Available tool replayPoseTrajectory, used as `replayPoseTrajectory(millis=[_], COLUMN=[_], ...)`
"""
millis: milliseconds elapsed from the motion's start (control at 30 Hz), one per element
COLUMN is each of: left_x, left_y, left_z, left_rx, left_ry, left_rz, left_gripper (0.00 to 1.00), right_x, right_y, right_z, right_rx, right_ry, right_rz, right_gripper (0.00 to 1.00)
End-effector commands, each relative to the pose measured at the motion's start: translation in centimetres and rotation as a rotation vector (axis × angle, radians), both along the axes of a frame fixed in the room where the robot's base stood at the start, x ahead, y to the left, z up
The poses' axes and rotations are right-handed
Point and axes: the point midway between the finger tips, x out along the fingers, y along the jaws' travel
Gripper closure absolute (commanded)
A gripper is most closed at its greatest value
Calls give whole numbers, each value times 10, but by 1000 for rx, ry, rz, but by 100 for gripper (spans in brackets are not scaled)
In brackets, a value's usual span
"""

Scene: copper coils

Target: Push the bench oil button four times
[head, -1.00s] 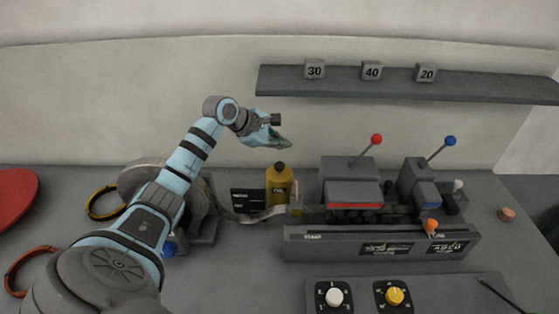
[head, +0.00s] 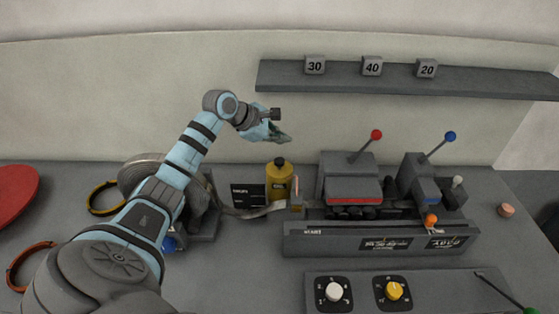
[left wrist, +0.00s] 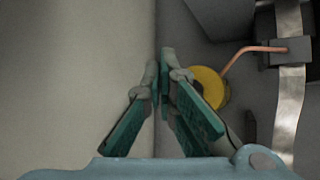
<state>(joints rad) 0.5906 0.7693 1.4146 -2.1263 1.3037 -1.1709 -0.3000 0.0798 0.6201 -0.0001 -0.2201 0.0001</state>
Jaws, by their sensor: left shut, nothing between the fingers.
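The oil bottle (head: 279,184) is yellow with a black top and an oil label. It stands upright on the bench, left of the grey machine, and no separate button can be made out. My left gripper (head: 287,139) is shut and empty in the air above the bottle, apart from it. In the left wrist view its green fingers (left wrist: 165,90) are together. A yellow round part of the bottle (left wrist: 208,85) shows just right of the fingertips, partly hidden by a finger. My right gripper is in neither view.
The grey machine (head: 310,245) with a red-knobbed lever (head: 376,135) and a blue-knobbed lever (head: 450,136) stands right of the bottle. A metal strip (head: 250,211) runs in front of the bottle from a coil at left. A shelf (head: 400,84) with numbered blocks hangs behind.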

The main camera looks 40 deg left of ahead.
Motion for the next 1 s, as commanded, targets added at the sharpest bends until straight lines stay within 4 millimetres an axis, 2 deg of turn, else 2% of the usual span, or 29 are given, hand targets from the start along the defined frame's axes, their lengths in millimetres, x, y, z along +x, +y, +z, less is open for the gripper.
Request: replayPoseTrajectory(millis=[867,933,1000], left_x=[0,1,3], left_y=[0,0,0], left_z=[0,0,3], left_rx=[0,0,0], left_ry=[0,-2,-6], left_rz=[0,-1,-1], left_gripper=[100,100,100], right_x=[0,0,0], right_y=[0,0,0], right_z=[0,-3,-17], right_rx=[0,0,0], right_ry=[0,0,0], right_rz=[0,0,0], right_gripper=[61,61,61])
